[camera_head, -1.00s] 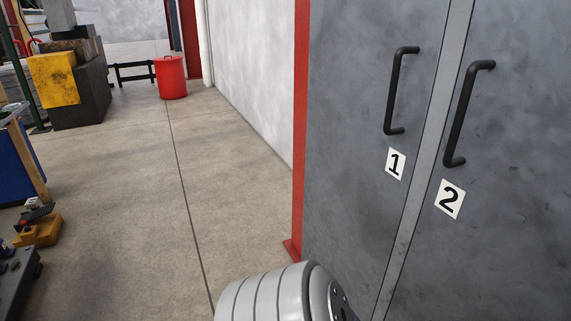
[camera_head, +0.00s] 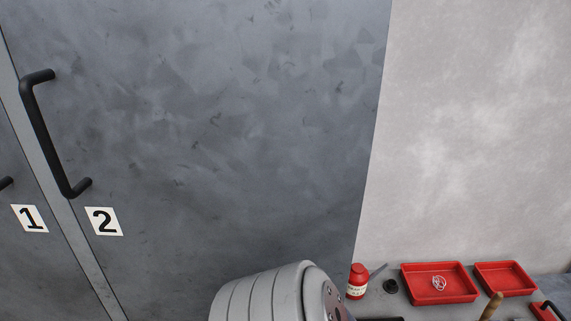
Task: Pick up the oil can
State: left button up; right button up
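A small red can with a pale label and a thin grey spout (camera_head: 357,280), which looks like the oil can, stands upright at the lower right of the head view. It is at the left end of a work surface, just right of my grey arm link, which hides part of the area below. Neither of my grippers shows in this view.
A red tray (camera_head: 438,284) holds a small clear or silvery item, and a second red tray (camera_head: 504,279) sits to its right. A dark round piece (camera_head: 390,286) lies beside the can. A wooden handle (camera_head: 491,306) sticks up in front. A grey cabinet door marked 2 (camera_head: 220,130) fills the left.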

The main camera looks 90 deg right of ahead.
aim_at(359, 277)
jog(key=z, duration=3.35)
